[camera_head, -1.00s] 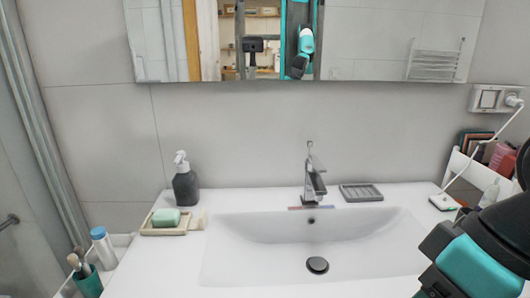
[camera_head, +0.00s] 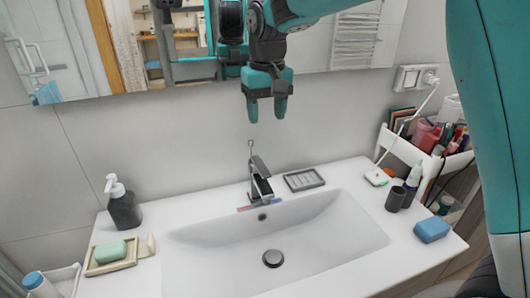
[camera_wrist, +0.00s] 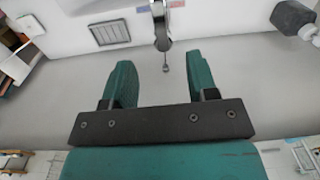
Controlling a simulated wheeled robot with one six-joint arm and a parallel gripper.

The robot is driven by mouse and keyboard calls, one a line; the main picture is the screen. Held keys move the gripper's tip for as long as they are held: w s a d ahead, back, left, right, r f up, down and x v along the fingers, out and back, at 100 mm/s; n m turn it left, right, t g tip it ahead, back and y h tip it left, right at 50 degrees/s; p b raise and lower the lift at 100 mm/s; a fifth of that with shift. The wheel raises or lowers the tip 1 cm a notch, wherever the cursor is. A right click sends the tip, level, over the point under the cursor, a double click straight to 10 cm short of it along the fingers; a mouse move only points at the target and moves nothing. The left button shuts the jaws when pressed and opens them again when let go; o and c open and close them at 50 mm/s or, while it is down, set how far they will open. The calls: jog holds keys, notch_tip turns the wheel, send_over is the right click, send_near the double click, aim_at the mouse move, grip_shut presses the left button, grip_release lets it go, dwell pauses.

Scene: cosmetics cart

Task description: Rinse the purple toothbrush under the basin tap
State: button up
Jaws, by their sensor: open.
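I cannot make out a purple toothbrush in either view. My gripper (camera_head: 267,110) is open and empty, pointing down in front of the wall and mirror, above the tap in the head view. In the wrist view my gripper (camera_wrist: 160,62) shows its two teal fingers apart with nothing between them. The chrome basin tap (camera_head: 260,182) stands at the back of the white basin (camera_head: 325,225). The tap (camera_wrist: 161,25) also shows in the wrist view, past the fingertips. No running water is visible.
A grey soap dish (camera_head: 304,180) stands right of the tap. A dark cup (camera_head: 396,199), a blue sponge (camera_head: 431,230) and a crowded white organiser (camera_head: 405,150) are on the right. A dark soap dispenser (camera_head: 124,209) and green soap (camera_head: 110,251) are on the left.

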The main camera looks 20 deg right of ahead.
aim_at(265, 172)
jog(key=shift+m, duration=0.3)
jog(key=f+p, duration=0.1)
jog(key=f, duration=0.4)
jog(key=w+f+p, duration=0.1)
jog(key=f+p, duration=0.1)
jog(key=f, duration=0.4)
jog(key=f+p, duration=0.1)
jog(key=f, duration=0.5)
jog(key=shift+w+d, duration=0.15)
jog(key=shift+w, duration=0.15)
grip_shut()
